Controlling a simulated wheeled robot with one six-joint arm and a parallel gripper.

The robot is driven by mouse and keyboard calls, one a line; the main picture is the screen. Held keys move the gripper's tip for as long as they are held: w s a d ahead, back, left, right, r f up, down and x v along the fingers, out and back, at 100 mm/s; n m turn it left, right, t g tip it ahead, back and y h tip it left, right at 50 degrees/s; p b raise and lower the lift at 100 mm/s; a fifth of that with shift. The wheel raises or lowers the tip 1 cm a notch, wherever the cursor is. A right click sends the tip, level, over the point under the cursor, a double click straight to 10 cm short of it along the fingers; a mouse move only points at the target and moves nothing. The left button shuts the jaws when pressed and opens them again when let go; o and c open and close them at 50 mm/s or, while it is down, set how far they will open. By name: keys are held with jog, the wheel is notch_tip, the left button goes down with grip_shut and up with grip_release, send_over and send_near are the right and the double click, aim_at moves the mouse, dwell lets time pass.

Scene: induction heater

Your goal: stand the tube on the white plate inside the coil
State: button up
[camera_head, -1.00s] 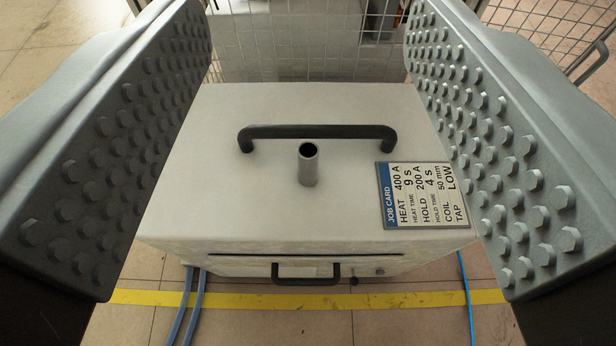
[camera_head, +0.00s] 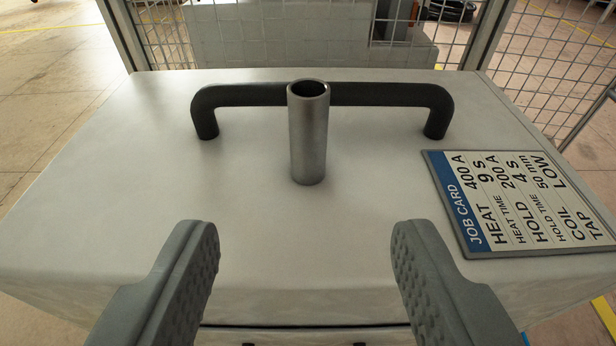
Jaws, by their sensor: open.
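The tube (camera_head: 308,138) is a grey metal cylinder, open at the top. It stands upright on the pale top of a box-shaped cabinet, just in front of a black handle. My gripper (camera_head: 305,232) is open and empty, with one studded jaw on each side of the picture's middle. The tube stands beyond the fingertips, roughly centred between them, and neither jaw touches it. The white plate and the coil are not in view.
The black handle (camera_head: 390,95) arches over the cabinet top (camera_head: 120,180) close behind the tube. A job card (camera_head: 515,205) lies at the right of the top. Wire mesh fencing (camera_head: 540,60) stands behind. The left of the top is clear.

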aim_at(306, 125)
jog(key=x, duration=1.1)
jog(key=shift+w+f, duration=0.15)
jog(key=shift+w, duration=0.05)
jog(key=shift+x, duration=2.95)
jog(key=shift+d, duration=0.1)
jog(key=shift+c, duration=0.4)
grip_shut()
